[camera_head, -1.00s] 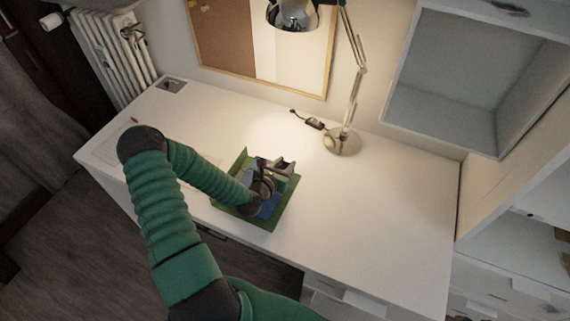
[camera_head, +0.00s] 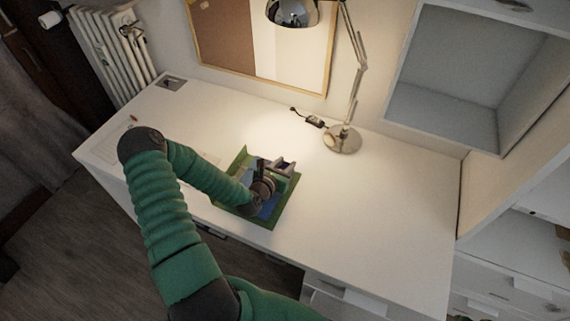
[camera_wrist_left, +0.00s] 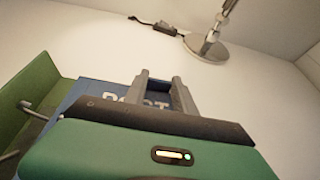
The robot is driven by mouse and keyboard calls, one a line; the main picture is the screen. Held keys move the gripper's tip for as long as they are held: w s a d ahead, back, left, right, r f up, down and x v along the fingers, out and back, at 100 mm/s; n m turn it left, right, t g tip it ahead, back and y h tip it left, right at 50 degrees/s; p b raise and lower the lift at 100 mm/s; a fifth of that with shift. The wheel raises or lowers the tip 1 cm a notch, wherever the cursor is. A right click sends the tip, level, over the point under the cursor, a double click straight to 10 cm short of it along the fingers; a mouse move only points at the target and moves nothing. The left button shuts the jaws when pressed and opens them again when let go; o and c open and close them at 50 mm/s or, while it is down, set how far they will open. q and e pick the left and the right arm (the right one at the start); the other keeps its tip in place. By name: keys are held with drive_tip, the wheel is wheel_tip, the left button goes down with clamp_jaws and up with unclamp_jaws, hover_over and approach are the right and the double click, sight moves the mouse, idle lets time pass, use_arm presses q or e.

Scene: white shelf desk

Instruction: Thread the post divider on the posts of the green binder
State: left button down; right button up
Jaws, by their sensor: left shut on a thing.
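The green binder (camera_head: 274,223) lies open on the desk in the head view, partly covered by my left arm. Its raised green cover shows at the left of the wrist view (camera_wrist_left: 28,95), with a metal post (camera_wrist_left: 36,108) sticking out beside it. The blue post divider (camera_wrist_left: 92,90), with white lettering, lies over the binder area and is partly hidden by my wrist. My left gripper (camera_head: 272,168) is over the binder, shut on the divider; its fingers also show in the wrist view (camera_wrist_left: 158,84). Whether the posts pass through the divider's holes is hidden. My right gripper is out of view.
A desk lamp (camera_head: 342,139) stands behind and right of the binder, with a small dark object (camera_head: 314,122) on a cable next to it. Papers (camera_head: 112,148) lie at the desk's left end. The desk's right half is clear.

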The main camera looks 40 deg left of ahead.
use_arm(q)
drive_tip(key=shift+f+b, duration=0.5)
drive_tip(key=shift+f, duration=0.2)
idle(0.5)
drive_tip(key=c, duration=0.9)
unclamp_jaws()
drive_tip(key=shift+c, duration=0.2)
drive_tip(key=shift+s+r, duration=0.1)
